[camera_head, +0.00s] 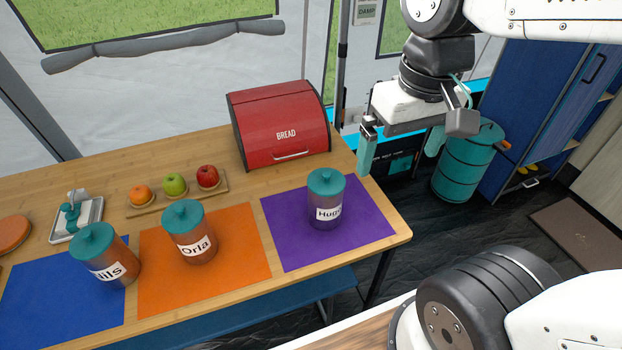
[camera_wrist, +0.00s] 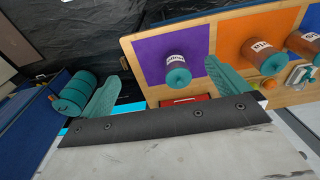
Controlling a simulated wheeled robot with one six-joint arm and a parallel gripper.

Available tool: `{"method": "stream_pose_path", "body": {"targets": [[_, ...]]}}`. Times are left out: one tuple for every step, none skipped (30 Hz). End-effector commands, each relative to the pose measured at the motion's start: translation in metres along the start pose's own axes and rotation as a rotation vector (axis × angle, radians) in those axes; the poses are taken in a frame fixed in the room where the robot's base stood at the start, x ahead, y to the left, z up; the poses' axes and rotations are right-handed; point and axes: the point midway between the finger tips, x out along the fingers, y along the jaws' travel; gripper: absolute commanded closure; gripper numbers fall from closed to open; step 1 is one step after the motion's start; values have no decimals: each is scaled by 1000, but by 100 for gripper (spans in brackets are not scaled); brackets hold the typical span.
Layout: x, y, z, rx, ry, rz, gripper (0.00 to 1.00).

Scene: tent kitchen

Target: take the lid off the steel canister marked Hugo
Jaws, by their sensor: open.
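The canister marked Hugo (camera_head: 323,217) stands upright on a purple mat (camera_head: 284,239) at the right end of the wooden table. It has a shiny body, a white name label and a teal lid (camera_head: 326,182) with a small knob, seated on top. In the wrist view the canister (camera_wrist: 175,61) and its lid (camera_wrist: 179,78) show between the fingers, farther off. My gripper (camera_head: 402,150) is open and empty, with two teal fingers. It hangs to the right of the canister, near the table's right edge, not touching it.
Canisters marked Orla (camera_head: 191,242) and, partly readable, "ils" (camera_head: 108,265) stand to the left on orange and blue mats. A red bread box (camera_head: 280,125) stands behind Hugo. Fruit lies on a wooden tray (camera_head: 134,210). A teal drum (camera_head: 464,170) stands on the floor at right.

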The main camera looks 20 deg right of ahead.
Motion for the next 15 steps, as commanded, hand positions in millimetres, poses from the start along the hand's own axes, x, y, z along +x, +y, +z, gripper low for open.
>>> {"method": "stream_pose_path", "body": {"targets": [[5,-1,-15,0,-24,-1,0],[8,-1,-25,1,-35,-1,0],[13,-2,-40,1,-48,-2,0],[18,-3,-50,2,-60,-2,0],[23,-4,-61,2,-69,-3,0],[30,-5,-75,2,-84,-3,0],[36,-6,-85,3,-93,-3,0],[43,-8,-95,3,-104,-3,0],[53,-10,-108,4,-117,-4,0],[60,-11,-118,4,-126,-3,0],[68,-13,-127,4,-135,-3,0],[79,-15,-138,3,-147,-3,0],[87,-16,-146,3,-156,-3,0],[95,-18,-153,3,-162,-3,0],[105,-20,-161,2,-173,-3,0]]}}
